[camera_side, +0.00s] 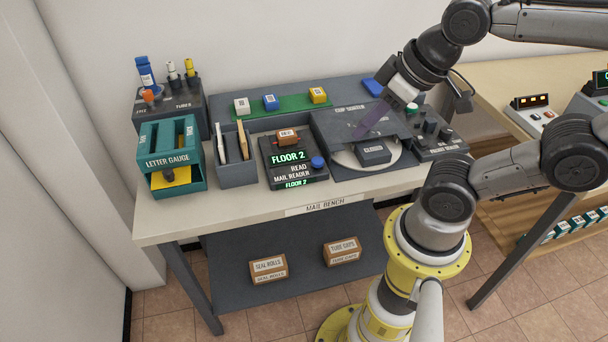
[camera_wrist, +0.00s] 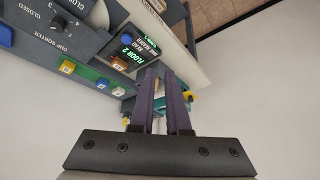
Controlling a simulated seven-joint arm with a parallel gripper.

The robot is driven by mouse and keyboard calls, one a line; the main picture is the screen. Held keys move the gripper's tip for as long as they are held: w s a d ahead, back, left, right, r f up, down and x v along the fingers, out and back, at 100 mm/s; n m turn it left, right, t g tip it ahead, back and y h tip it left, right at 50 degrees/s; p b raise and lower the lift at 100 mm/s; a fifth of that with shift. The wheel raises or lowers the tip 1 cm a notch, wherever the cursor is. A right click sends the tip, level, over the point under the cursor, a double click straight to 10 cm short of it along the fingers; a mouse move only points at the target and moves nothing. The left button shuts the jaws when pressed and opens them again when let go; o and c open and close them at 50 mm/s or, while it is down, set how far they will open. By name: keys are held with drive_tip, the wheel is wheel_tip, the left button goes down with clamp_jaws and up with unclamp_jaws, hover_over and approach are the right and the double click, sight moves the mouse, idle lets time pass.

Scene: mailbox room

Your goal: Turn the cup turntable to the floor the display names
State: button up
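The mail reader display (camera_side: 290,157) shows "FLOOR 2" in green; it also shows in the wrist view (camera_wrist: 122,60). The cup turntable (camera_side: 396,150) is a pale disc partly covered by the dark cup sorter housing (camera_side: 345,118). A dark block marked "CLOSED" (camera_side: 374,150) sits over its exposed part. In the wrist view, the cup sorter (camera_wrist: 62,28) is at upper left, with "CLOSED" and small numerals on it. My gripper (camera_side: 362,134) appears over the housing in the side view. Its purple fingers (camera_wrist: 164,82) are apart with a narrow, empty gap.
White, blue and yellow blocks stand on a green strip (camera_side: 290,105) behind the reader. The letter gauge (camera_side: 170,155) and a grey letter bin (camera_side: 236,172) are to the left. A dark unit with knobs (camera_side: 437,137) adjoins the sorter's right. The bench's front strip (camera_side: 230,220) is clear.

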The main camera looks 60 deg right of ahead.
drive_tip(key=o, duration=0.7)
drive_tip(key=shift+g, duration=0.3)
drive_tip(key=w+r, duration=0.1)
drive_tip(key=w+d+r, duration=0.1)
drive_tip(key=w+r, duration=0.1)
drive_tip(key=shift+w+d+r, duration=0.15)
drive_tip(key=shift+w+d, duration=0.05)
drive_tip(key=shift+d, duration=0.2)
drive_tip(key=shift+o, duration=0.4)
drive_tip(key=w+d+m+g+h, duration=0.1)
drive_tip(key=w+d+m+g, duration=0.1)
drive_tip(key=w+d, duration=0.3)
drive_tip(key=shift+w+d+r, duration=0.2)
drive_tip(key=shift+d, duration=0.95)
drive_tip(key=d+f+m+g, duration=0.2)
drive_tip(key=d+f+m, duration=0.15)
drive_tip(key=d, duration=0.45)
drive_tip(key=d+f+m+g, duration=0.1)
drive_tip(key=d+f+m, duration=0.1)
drive_tip(key=d+f, duration=0.5)
drive_tip(key=shift+y, duration=0.4)
drive_tip(key=f, duration=0.3)
drive_tip(key=d+f, duration=0.1)
drive_tip(key=f, duration=0.6)
drive_tip(key=shift+s+d+f, duration=0.35)
drive_tip(key=shift+f, duration=0.05)
clamp_jaws()
